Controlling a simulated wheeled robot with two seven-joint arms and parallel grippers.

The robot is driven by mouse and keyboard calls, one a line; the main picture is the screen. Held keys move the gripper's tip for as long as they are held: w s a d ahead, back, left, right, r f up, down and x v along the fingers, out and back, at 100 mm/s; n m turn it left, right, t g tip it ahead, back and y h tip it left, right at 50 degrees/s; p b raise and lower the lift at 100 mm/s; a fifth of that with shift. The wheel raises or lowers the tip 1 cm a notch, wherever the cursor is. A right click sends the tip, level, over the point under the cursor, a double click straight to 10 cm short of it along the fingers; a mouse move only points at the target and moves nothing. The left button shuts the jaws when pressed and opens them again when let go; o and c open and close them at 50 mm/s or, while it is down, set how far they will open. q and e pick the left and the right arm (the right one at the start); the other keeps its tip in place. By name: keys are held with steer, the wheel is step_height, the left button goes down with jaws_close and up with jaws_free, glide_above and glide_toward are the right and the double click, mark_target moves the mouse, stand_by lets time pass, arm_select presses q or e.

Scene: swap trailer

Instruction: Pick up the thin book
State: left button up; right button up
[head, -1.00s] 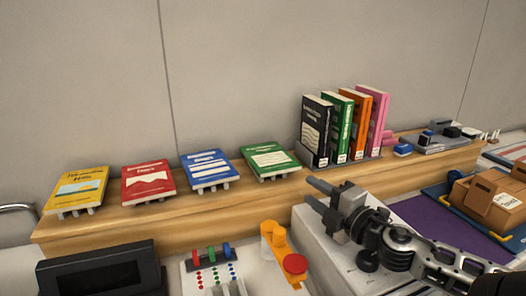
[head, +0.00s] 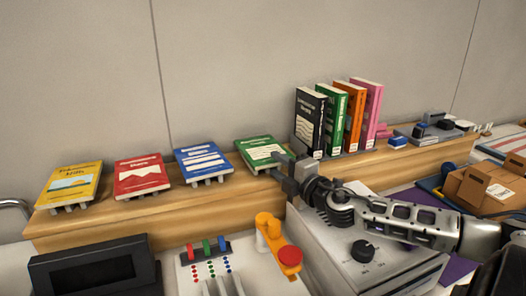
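Several books stand or lie on the wooden shelf; which one is the thin book I cannot tell for sure. A green book (head: 259,148) lies tilted on small supports, beside a blue book (head: 203,161), a red book (head: 143,174) and a yellow book (head: 71,183) on similar supports. My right gripper (head: 279,165) is at the green book's right front edge, its fingers apart. The fingers hide part of that edge, and I cannot tell whether they touch it. My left gripper is out of view.
Upright black (head: 309,124), green (head: 330,120), orange (head: 349,117) and pink (head: 367,109) books stand in a holder just right of my gripper. Below are a grey box with a knob (head: 363,251), an orange device with a red button (head: 289,257) and a dark screen (head: 93,270).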

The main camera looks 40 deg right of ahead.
steer(key=shift+w, duration=0.3)
jaws_close()
steer(key=shift+r, duration=0.15)
